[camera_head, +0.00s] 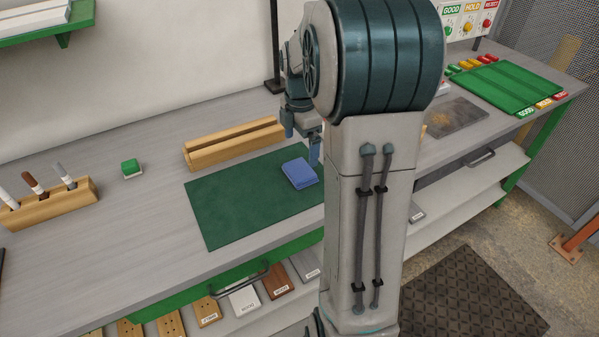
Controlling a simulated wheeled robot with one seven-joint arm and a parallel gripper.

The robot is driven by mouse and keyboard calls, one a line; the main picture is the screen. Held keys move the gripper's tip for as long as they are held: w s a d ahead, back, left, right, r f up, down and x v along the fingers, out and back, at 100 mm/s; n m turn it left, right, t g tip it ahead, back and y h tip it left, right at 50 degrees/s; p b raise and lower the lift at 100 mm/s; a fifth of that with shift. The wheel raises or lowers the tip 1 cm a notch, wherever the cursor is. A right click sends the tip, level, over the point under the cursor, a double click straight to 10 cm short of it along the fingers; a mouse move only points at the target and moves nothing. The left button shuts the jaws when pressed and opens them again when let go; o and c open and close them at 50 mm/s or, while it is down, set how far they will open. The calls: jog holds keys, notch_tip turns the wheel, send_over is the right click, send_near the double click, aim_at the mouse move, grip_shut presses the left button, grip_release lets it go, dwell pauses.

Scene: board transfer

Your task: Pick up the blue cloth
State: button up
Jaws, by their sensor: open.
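The blue cloth (299,173) is a small folded pad. It lies flat on the right part of a dark green mat (232,205) on the workbench. My gripper (301,146) is open, above and just behind the cloth, with its fingers pointing down. One finger shows close to the cloth's far right edge; I cannot tell whether it touches. Nothing shows between the fingers. My arm hides the mat's right end and the bench beyond it.
A wooden slotted block (232,145) stands behind the mat. A marker holder (48,205) and a small green block (131,168) are to the left. A green tray (505,86) and a dark plate (456,117) lie far right.

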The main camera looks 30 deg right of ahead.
aim_at(300, 169)
notch_tip(300, 169, down, 9)
jog(key=shift+w+r+p, duration=0.15)
jog(key=shift+r+p, duration=0.05)
jog(key=shift+p, duration=0.25)
jog(key=c, duration=1)
jog(key=shift+r, duration=0.5)
jog(key=r, duration=0.2)
jog(key=d+r, duration=0.1)
jog(key=shift+d+r+b, duration=0.1)
jog(key=shift+r+b, duration=0.25)
jog(key=w+d+r, duration=0.1)
jog(key=d+r, duration=0.5)
jog(key=d, duration=0.4)
jog(key=shift+w+d+r+b, duration=0.2)
jog(key=shift+d+b, duration=0.05)
jog(key=shift+b, duration=0.1)
